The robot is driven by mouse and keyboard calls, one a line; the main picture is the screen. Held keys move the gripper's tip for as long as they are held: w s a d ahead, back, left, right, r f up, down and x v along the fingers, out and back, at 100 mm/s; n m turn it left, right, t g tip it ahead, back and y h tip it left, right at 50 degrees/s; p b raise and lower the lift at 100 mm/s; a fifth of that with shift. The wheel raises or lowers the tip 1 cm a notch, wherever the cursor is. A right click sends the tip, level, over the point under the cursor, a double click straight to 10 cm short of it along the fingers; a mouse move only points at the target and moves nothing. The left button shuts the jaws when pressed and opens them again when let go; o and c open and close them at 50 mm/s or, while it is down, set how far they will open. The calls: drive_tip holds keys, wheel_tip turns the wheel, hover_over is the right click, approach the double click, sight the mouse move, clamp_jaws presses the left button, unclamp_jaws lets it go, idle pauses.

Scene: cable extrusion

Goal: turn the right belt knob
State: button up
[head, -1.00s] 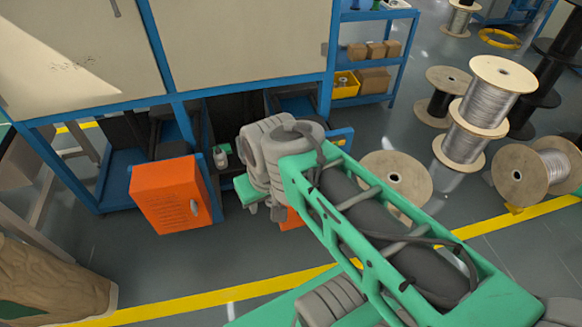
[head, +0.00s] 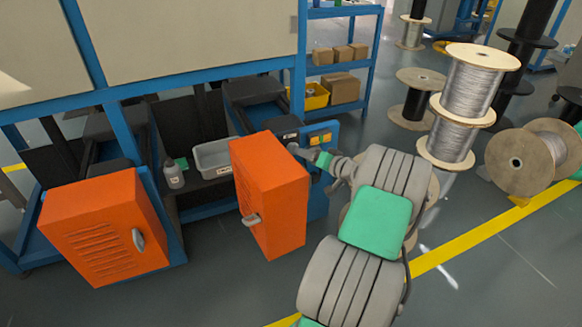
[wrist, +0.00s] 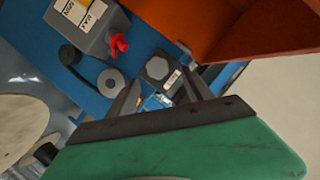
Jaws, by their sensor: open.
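In the wrist view a blue panel carries a grey box (wrist: 88,25) with a MIN/MAX label and a red knob (wrist: 119,45) on its side. I cannot tell which of these is the right belt knob. My gripper (wrist: 165,92) is open, its two dark fingers spread around the space just below the dark-faced block; contact is not clear. In the head view my gripper (head: 302,152) is small, in front of the blue panel (head: 330,131).
An orange cabinet (head: 272,195) with a handle stands close left of my gripper; its orange side fills the upper right of the wrist view. Another orange cabinet (head: 105,230) is further left. A grey bin (head: 213,157) and bottle (head: 173,175) stand between them. Cable spools (head: 467,85) stand right.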

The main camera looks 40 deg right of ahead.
sight(292, 148)
drive_tip(key=b+x, duration=0.2)
drive_tip(key=x, duration=0.5)
drive_tip(key=shift+w+d, duration=0.2)
drive_tip(key=shift+d, duration=0.2)
drive_tip(key=shift+c, duration=0.2)
drive_tip(key=shift+f, duration=0.1)
clamp_jaws()
